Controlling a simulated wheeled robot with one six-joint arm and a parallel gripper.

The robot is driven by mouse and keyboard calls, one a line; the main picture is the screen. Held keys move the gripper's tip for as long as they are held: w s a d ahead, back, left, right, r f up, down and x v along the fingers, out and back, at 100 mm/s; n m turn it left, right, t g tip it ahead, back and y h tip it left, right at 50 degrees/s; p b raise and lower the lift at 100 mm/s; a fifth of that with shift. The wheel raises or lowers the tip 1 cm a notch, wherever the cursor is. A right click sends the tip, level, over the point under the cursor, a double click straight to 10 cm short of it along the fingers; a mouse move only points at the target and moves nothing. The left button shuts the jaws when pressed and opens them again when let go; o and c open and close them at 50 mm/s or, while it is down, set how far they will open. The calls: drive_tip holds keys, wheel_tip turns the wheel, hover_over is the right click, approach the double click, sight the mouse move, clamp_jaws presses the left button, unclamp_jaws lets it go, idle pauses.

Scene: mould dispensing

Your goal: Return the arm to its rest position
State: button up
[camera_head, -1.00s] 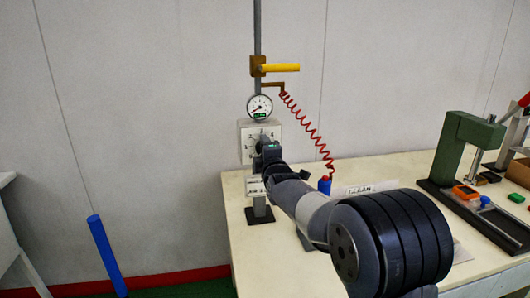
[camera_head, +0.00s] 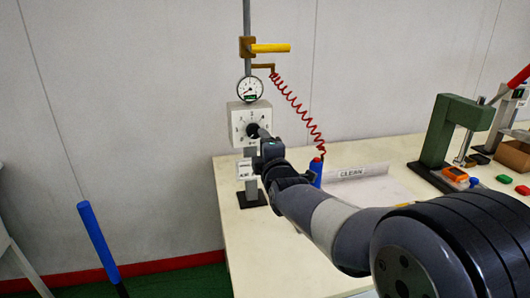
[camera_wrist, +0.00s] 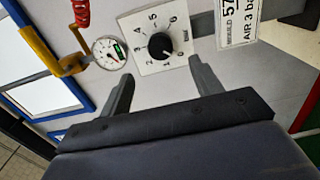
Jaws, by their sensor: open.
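My gripper (camera_wrist: 162,88) shows in the wrist view with its two fingers spread apart and nothing between them. Beyond the fingers is a white dial plate with numbers and a black knob (camera_wrist: 160,46). The fingers are apart from the knob. In the head view my arm reaches from the lower right toward the dial box (camera_head: 238,116), and my wrist hides part of its stand. The fingertips are too small to tell apart there.
A round gauge (camera_head: 250,89) and a yellow lever (camera_head: 270,48) sit on the pipe above the dial box. A red coiled hose (camera_head: 298,108) runs to a blue nozzle (camera_head: 316,172). A green press (camera_head: 450,130) stands at the right of the cream table (camera_head: 240,240).

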sight(256, 133)
drive_tip(key=shift+s+d, duration=0.15)
drive_tip(key=shift+s, duration=0.35)
drive_tip(key=shift+w, duration=0.1)
drive_tip(key=p+x, duration=0.1)
drive_tip(key=x, duration=0.9)
drive_tip(key=shift+w, duration=0.35)
drive_tip(key=shift+s, duration=0.1)
